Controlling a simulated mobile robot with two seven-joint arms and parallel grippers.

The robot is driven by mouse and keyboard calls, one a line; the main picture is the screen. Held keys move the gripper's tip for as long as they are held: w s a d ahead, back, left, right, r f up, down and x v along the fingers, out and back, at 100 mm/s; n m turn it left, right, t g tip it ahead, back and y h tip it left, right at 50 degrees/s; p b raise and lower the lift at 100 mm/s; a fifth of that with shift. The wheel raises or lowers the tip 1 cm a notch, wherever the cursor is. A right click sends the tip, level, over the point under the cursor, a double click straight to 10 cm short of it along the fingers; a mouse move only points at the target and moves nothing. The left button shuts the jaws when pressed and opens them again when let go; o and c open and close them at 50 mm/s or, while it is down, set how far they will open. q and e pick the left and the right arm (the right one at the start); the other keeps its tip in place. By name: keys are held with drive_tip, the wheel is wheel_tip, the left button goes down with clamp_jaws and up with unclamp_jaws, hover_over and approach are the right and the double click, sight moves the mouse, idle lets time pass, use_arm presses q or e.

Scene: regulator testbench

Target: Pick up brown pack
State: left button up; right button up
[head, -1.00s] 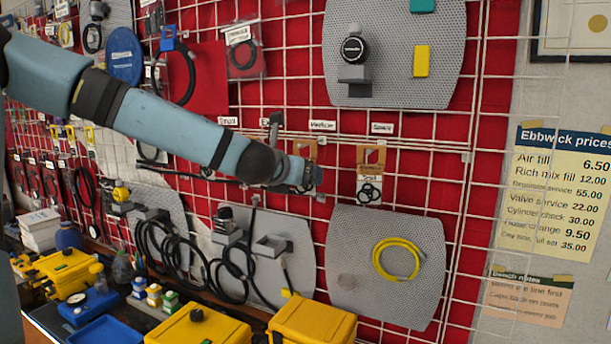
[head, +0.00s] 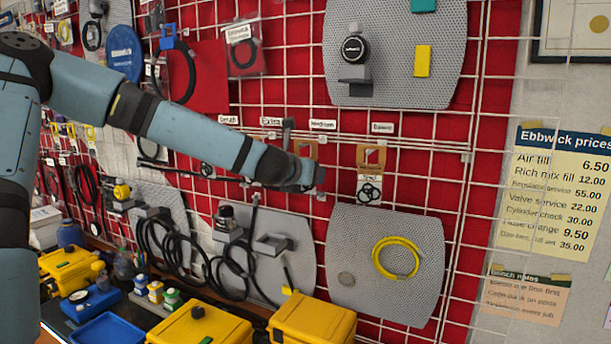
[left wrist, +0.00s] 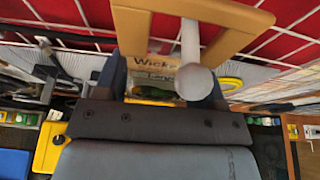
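A brown pack with a cut-out header (head: 306,149) hangs on the wall grid under a small white label, partly hidden by my left gripper (head: 312,176). In the left wrist view its brown header (left wrist: 150,30) is close, with a round-ended peg through its opening. Its printed card (left wrist: 165,75) shows between the fingers of my left gripper (left wrist: 160,85). The fingers stand apart, one on each side of the card; I cannot tell whether they touch it. A similar brown-topped pack (head: 371,158) hangs to the right. My right gripper is not in view.
A grey perforated panel with a yellow coil (head: 396,258) is below right. Another grey panel (head: 395,80) is above. Black hoses (head: 235,265) hang lower left. Yellow cases (head: 312,322) stand on the bench below. Grid wires and pegs surround the gripper.

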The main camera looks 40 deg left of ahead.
use_arm(q)
drive_tip(key=c, duration=0.3)
drive_tip(key=shift+r, duration=0.1)
drive_tip(key=shift+c, duration=0.2)
drive_tip(key=shift+r, duration=0.6)
drive_tip(key=s+d+b, duration=0.1)
drive_tip(key=s+d, duration=0.1)
drive_tip(key=s, duration=0.6)
drive_tip(key=s+d+b, duration=0.1)
drive_tip(key=s+d, duration=0.2)
drive_tip(key=s, duration=0.6)
drive_tip(key=shift+d+b, duration=0.25)
drive_tip(key=shift+b, duration=0.1)
